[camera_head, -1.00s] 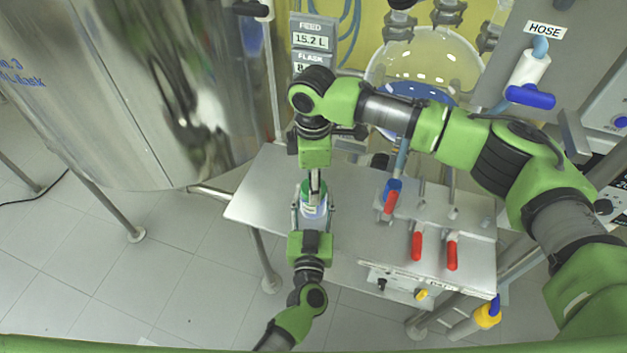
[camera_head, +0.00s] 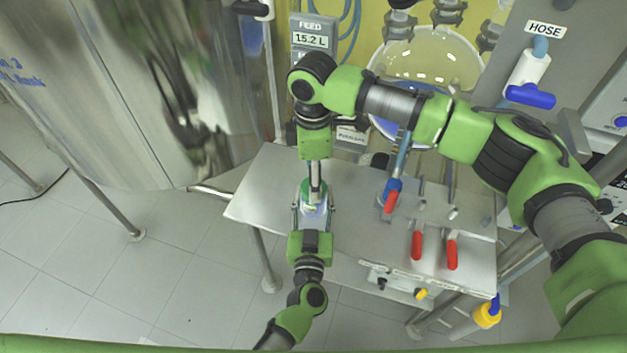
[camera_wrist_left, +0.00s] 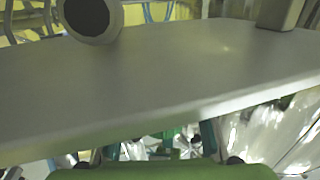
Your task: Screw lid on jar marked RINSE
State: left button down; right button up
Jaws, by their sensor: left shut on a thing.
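The jar (camera_head: 313,211), clear with a pale blue-white look, is upright at the left part of the steel table in the head view. A green lid (camera_head: 304,190) shows at its top; I cannot tell how far it is seated. My left gripper (camera_head: 313,207) comes from the near side and is shut on the jar, one finger on each side. My right gripper (camera_head: 316,194) points straight down over the lid. Its fingers show edge-on, so its opening is hidden. The marking on the jar is too small to read. The left wrist view does not clearly show the jar.
The steel table (camera_head: 265,190) has free room left of the jar. To the right stand valves with red handles (camera_head: 417,246) and a blue-and-red fitting (camera_head: 391,195). A round glass flask (camera_head: 430,55) is behind my right arm. A large steel vessel (camera_head: 110,90) stands left.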

notch_tip(320, 180, up, 10)
jog(key=shift+f, duration=0.15)
pick_arm(q)
jog(key=c, duration=1.1)
grip_release()
jog(key=shift+s, duration=0.15)
jog(key=shift+s+f, duration=0.1)
jog(key=shift+s, duration=0.25)
jog(key=s, duration=1.1)
jog(key=shift+a, duration=0.3)
